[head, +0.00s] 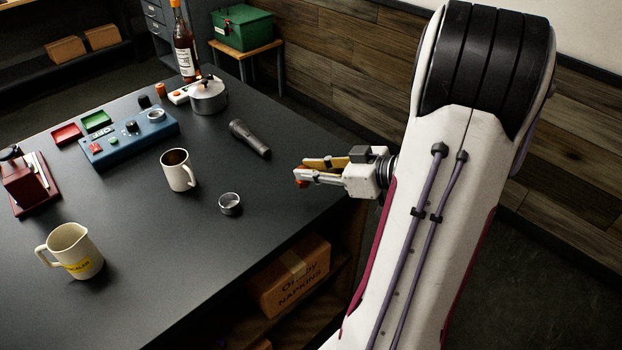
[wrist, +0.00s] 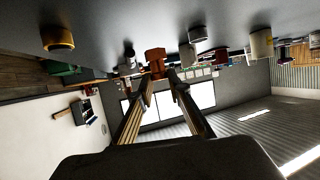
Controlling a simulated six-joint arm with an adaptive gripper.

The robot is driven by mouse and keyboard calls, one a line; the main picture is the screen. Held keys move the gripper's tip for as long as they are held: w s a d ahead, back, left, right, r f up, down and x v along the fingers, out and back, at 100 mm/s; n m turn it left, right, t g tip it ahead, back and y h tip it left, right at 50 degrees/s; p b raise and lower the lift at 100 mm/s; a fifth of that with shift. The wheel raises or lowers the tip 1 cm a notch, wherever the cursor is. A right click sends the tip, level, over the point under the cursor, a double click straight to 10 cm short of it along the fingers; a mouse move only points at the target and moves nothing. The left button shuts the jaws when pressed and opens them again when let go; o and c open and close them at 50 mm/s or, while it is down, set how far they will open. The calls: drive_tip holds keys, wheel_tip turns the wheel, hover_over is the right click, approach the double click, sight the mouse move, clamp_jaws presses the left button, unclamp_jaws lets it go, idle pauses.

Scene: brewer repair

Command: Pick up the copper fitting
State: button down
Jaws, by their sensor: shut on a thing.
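The copper fitting (head: 300,183) is a small orange-brown piece at the tips of my gripper (head: 304,171) in the head view. In the wrist view the copper fitting (wrist: 155,57) shows at the far end of the two fingers, between their tips. My gripper (wrist: 160,78) is shut on it. The fingers point left over the right edge of the dark table (head: 285,205). The fingers partly hide the fitting. I cannot tell exactly how high it is above the table.
A napkin box (head: 292,276) is on the shelf below.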

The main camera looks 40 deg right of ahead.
drive_tip(key=shift+r, duration=2.2)
